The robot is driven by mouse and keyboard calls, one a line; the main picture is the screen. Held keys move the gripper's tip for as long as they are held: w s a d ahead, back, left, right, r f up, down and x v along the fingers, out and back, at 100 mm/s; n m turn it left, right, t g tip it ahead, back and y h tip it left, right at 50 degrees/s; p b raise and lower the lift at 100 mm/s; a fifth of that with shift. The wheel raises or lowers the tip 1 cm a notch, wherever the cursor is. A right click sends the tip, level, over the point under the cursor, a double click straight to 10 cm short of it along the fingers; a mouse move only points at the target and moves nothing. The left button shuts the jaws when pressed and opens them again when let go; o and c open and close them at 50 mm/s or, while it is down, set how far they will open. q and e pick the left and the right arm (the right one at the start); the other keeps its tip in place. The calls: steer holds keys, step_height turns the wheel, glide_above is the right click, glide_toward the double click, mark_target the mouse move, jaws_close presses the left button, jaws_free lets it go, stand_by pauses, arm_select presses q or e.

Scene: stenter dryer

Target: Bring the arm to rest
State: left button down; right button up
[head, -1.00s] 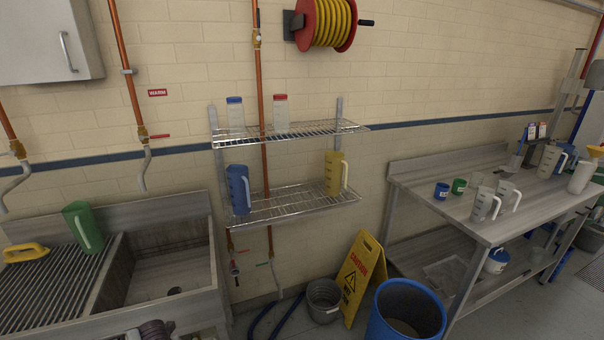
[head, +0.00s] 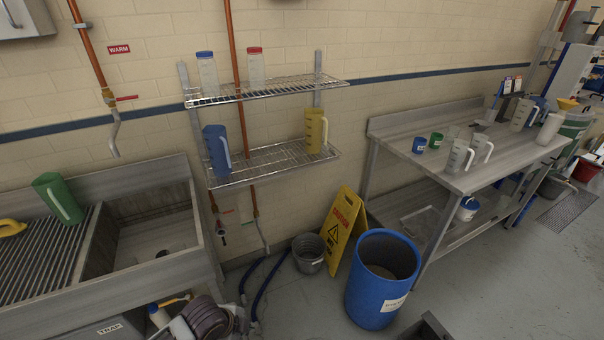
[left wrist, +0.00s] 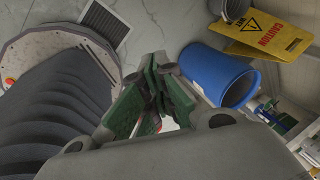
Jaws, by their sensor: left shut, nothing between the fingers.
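My left gripper (left wrist: 160,82) shows in the left wrist view with its green-padded fingers together and nothing between them. It hangs over the floor, with the blue bin (left wrist: 218,75) beyond it to the right and not touching it. In the head view I cannot clearly make out either gripper. My right gripper is in neither view.
In the head view the blue bin (head: 382,280) stands beside a yellow caution sign (head: 343,228) and a grey bucket (head: 308,252). A sink (head: 150,240) is at left, a wire shelf (head: 270,165) with jugs mid-wall, and a steel table (head: 400,125) at right. Floor at lower right is clear.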

arm_select(q)
steer(key=s+a+r+n+y, duration=0.2)
steer(key=s+a+r+n, duration=0.45)
steer(key=n, duration=1.05)
steer(key=s+f+g, duration=0.1)
steer(key=s+f, duration=0.2)
steer(key=f, duration=3)
steer(key=s+a+f, duration=0.1)
steer(key=s+f, duration=0.8)
steer(key=s, duration=0.2)
steer(key=s+a+f+g, duration=0.1)
steer(key=s+a+f, duration=0.1)
steer(key=s+f, duration=0.8)
steer(key=shift+s+a+g, duration=0.25)
steer(key=shift+s+g, duration=0.05)
steer(key=shift+s, duration=0.35)
